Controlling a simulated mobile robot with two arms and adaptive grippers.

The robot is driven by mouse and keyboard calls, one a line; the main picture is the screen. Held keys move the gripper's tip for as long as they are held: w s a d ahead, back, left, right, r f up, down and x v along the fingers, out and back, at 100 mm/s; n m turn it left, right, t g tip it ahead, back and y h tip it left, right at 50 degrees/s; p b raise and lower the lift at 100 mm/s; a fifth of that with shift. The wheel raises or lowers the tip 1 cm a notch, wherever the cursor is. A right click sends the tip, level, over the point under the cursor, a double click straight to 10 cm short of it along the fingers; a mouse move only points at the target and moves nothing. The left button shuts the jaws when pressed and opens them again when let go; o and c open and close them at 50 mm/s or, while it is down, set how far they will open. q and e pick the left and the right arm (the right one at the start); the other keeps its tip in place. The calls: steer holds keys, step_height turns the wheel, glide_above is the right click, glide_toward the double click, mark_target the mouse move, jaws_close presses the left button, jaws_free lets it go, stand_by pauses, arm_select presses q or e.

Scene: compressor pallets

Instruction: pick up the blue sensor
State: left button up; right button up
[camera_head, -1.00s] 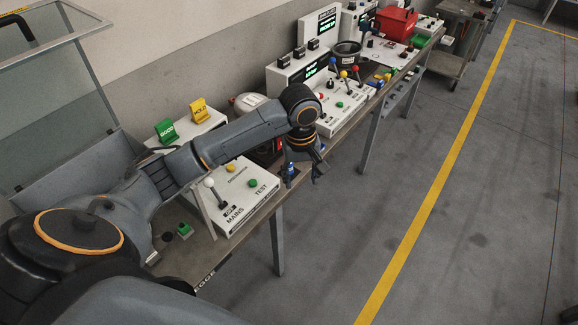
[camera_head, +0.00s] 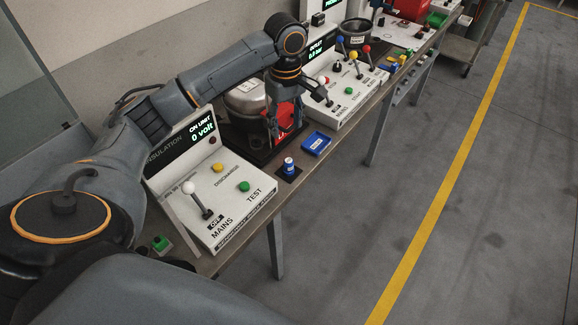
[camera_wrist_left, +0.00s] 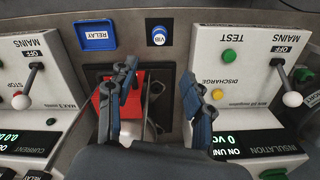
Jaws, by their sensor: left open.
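The blue sensor (camera_head: 289,166) is a small upright blue cylinder with a white label and pale top. It stands on a dark square pad near the bench's front edge. The left wrist view shows it from above, marked VIB (camera_wrist_left: 159,36). My left gripper (camera_head: 299,112) is open and empty, above the bench and farther back than the sensor. In the left wrist view its two fingers (camera_wrist_left: 160,72) are spread apart, with the sensor beyond their tips, not between them. My right gripper is not in view.
A blue RELAY tray (camera_head: 316,143) lies right of the sensor. A white MAINS/TEST panel (camera_head: 222,200) stands left, another panel (camera_head: 345,95) right. A red part (camera_wrist_left: 125,95) and a round metal compressor (camera_head: 246,99) are below and beside the gripper. Open floor lies in front of the bench.

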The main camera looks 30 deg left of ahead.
mark_target(288, 160)
arm_select(q)
steer(key=f, duration=0.9)
steer(key=shift+w+a+f+p, duration=0.15)
steer(key=shift+w+f+p, duration=0.05)
steer(key=shift+w+p, duration=0.15)
steer(key=f, duration=0.2)
steer(key=d+f+p, duration=0.1)
steer(key=f, duration=0.1)
steer(key=shift+s+f, duration=0.1)
steer(key=shift+s, duration=0.25)
steer(key=shift+a+f, duration=0.1)
steer(key=shift+f, duration=0.4)
steer(key=shift+r, duration=0.1)
jaws_close()
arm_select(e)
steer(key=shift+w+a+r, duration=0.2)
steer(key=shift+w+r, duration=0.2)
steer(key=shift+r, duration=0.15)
